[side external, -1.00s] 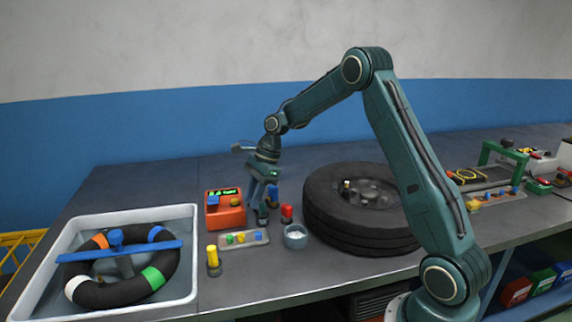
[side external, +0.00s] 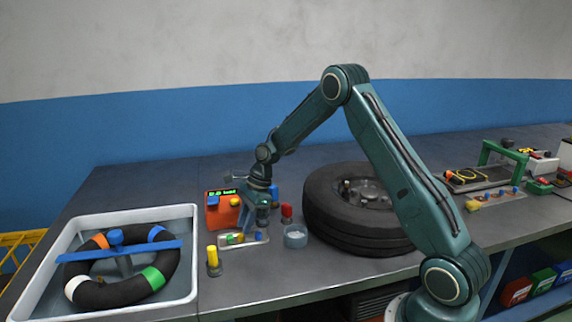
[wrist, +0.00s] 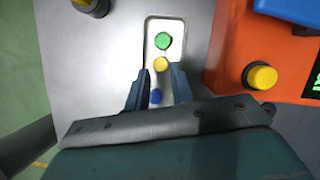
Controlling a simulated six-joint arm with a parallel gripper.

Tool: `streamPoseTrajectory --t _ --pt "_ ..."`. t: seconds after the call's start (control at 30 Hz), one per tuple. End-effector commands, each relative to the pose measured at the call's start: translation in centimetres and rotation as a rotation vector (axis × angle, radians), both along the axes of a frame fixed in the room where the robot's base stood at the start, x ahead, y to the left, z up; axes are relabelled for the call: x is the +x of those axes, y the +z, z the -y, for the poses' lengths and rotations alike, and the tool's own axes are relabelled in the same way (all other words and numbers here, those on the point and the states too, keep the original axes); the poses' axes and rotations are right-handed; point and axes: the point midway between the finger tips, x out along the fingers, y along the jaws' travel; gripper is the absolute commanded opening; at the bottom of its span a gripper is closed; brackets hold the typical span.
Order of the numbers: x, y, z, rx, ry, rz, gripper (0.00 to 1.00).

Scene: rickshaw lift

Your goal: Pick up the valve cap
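Three small round caps, green (wrist: 163,41), yellow (wrist: 161,64) and blue (wrist: 155,96), sit in a row in a pale shallow tray (wrist: 151,28) in the wrist view. The frames do not show which one the task calls the valve cap. The tray (side external: 222,246) also shows in the side view, partly hidden by my gripper (side external: 255,228). My gripper (wrist: 160,70) is open and empty above the tray. Its fingertips lie on either side of the yellow cap in the wrist view, with blue between the fingers farther back. I cannot tell the exact height.
An orange unit (side external: 222,215) with a yellow knob (wrist: 262,77) stands close to the tray. A grey cup (side external: 295,240) and red item (side external: 287,214) stand right, before a large tyre (side external: 350,238). A yellow-topped valve stem (side external: 213,257) and white basin (side external: 190,280) are left.

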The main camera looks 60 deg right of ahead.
Motion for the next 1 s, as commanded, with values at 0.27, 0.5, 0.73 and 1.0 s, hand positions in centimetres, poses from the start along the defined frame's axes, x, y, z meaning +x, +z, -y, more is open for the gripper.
streamPoseTrajectory --t 0.27,0.5,0.73,1.0 --pt "0.5 -2.6 -0.9 0.000 0.000 0.000 0.24" --pt "0.5 -2.8 -0.9 0.000 0.000 0.000 0.24" --pt "0.5 -2.7 -0.9 0.000 0.000 0.000 0.24" --pt "0.5 -2.7 -0.9 0.000 0.000 0.000 0.03"
